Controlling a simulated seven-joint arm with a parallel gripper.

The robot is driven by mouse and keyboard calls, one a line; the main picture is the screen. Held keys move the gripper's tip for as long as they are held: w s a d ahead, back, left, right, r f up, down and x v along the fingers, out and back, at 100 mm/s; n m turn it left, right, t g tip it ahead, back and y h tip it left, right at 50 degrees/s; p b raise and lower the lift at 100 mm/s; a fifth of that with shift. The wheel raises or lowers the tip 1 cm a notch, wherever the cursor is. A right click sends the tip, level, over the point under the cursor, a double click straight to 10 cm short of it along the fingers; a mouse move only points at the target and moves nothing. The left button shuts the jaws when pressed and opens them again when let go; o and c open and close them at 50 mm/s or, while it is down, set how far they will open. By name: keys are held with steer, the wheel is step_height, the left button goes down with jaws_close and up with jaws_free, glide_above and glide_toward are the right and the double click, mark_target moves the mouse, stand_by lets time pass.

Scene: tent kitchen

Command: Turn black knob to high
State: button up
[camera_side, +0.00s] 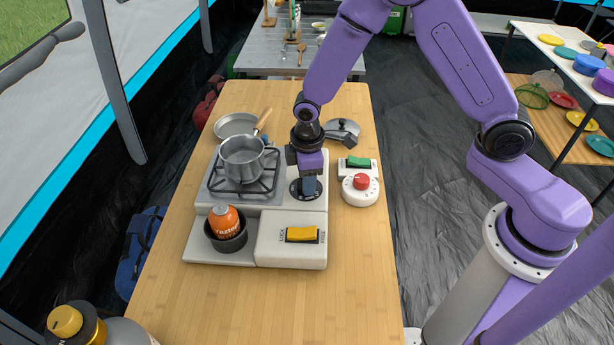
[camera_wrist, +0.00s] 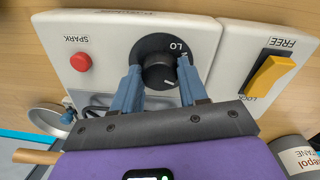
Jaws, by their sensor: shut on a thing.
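The black knob (camera_wrist: 160,72) sits on a dark round dial plate on the stove's cream front panel (camera_wrist: 112,38). A white line on the knob and the letters "LO" on the dial show in the wrist view. My gripper (camera_wrist: 160,84) is shut on the knob, one blue finger on each side. In the side view my gripper (camera_side: 308,188) points down at the dial plate (camera_side: 297,190), and its fingers hide the knob. The "high" mark cannot be read.
A red spark button (camera_wrist: 81,61) and a yellow lock/free switch (camera_wrist: 270,76) flank the knob. A pot (camera_side: 243,160) stands on the burner. An orange canister (camera_side: 225,222) sits in the front holder. A white timer with a red knob (camera_side: 361,182) stands close right of my gripper.

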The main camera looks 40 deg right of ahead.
steer(key=shift+w+a, duration=0.1)
steer(key=o, duration=1.1)
steer(key=shift+c, duration=0.2)
steer(key=shift+r, duration=0.1)
step_height(320, 180, up, 17)
steer(key=s, duration=0.1)
steer(key=shift+a+r, duration=0.15)
steer(key=shift+a, duration=0.05)
steer(key=shift+s, duration=0.1)
steer(key=s+d, duration=0.4)
steer(key=s, duration=0.8)
steer(key=s+d, duration=0.5)
steer(key=s, duration=0.8)
steer(key=shift+s+n+y, duration=0.2)
steer(key=shift+n+y, duration=0.2)
